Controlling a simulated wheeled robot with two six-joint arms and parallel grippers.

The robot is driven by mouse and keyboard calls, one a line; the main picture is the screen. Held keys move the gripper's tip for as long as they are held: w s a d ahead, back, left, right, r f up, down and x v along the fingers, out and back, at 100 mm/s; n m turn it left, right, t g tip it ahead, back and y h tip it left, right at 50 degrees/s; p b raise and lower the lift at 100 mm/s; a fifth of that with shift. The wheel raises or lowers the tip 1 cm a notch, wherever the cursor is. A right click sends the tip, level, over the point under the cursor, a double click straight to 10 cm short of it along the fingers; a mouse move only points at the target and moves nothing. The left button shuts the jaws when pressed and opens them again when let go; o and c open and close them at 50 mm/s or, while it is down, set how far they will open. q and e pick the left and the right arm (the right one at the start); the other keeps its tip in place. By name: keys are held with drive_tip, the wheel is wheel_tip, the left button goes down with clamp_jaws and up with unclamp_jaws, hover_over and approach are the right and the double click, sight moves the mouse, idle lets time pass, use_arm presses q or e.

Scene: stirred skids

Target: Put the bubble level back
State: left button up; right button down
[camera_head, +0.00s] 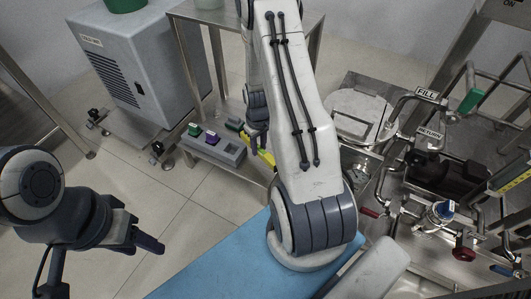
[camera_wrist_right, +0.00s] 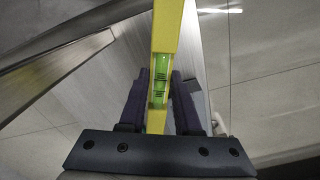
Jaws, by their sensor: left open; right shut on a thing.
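The yellow bubble level (camera_wrist_right: 175,30) with a green vial stands between the two fingers of my right gripper (camera_wrist_right: 161,100) in the right wrist view. That gripper is shut on it. In the head view my right gripper (camera_head: 258,142) is partly hidden behind my own arm, near the low grey shelf, and a short yellow piece of the level (camera_head: 266,158) shows beside it. The rest of the level is hidden there. My left gripper (camera_head: 146,238) is open and empty over the floor at the lower left.
A low shelf (camera_head: 228,167) carries a grey tray with green and purple items. A grey cabinet (camera_head: 135,70) stands at the back left. A blue surface (camera_head: 205,270) lies at the front. A metal skid with pipes, labelled FILL (camera_head: 427,93) and RETURN, fills the right.

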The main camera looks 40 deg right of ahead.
drive_tip(key=d+b, duration=0.1)
drive_tip(key=w+d+f, duration=0.1)
drive_tip(key=d, duration=0.1)
drive_tip(key=d+f+b, duration=0.1)
drive_tip(key=shift+w+d+b, duration=0.2)
drive_tip(key=shift+w+b, duration=0.15)
drive_tip(key=shift+w, duration=0.05)
wheel_tip(320, 180, down, 5)
drive_tip(key=b, duration=0.3)
drive_tip(key=shift+f+b, duration=0.15)
drive_tip(key=shift+b, duration=0.2)
drive_tip(key=c, duration=0.6)
unclamp_jaws()
